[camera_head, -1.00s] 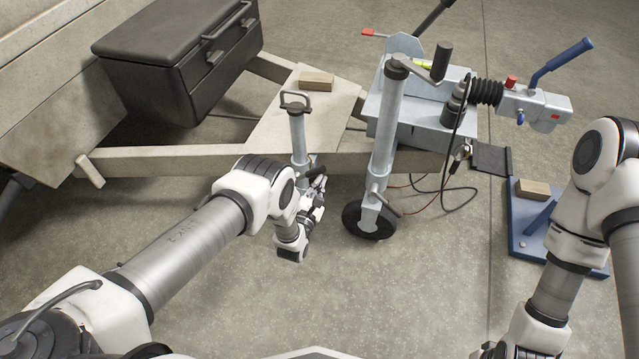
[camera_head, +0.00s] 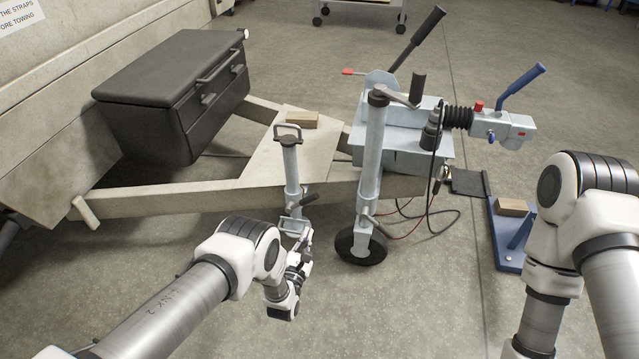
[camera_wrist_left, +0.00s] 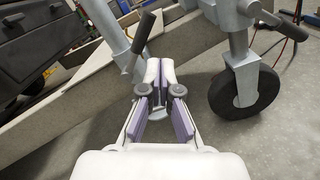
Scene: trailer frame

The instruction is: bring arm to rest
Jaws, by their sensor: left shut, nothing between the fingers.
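My left arm comes in from the lower left of the head view. Its gripper (camera_head: 302,254) is low in front of the trailer frame, close to the foot of a grey post with a handle (camera_head: 290,165). In the left wrist view the fingers (camera_wrist_left: 160,68) are together and empty, with the post and its dark lever just beyond the tips. I cannot tell whether they touch the post. My right arm (camera_head: 560,240) stands at the right of the head view; its gripper is out of view.
The jockey wheel (camera_head: 361,247) stands just right of my left gripper, with loose cables beside it. The pale trailer frame (camera_head: 180,193) carries a black box (camera_head: 150,75). The coupling (camera_head: 505,128) juts right. A blue stand (camera_head: 506,240) is near my right arm. Floor in front is clear.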

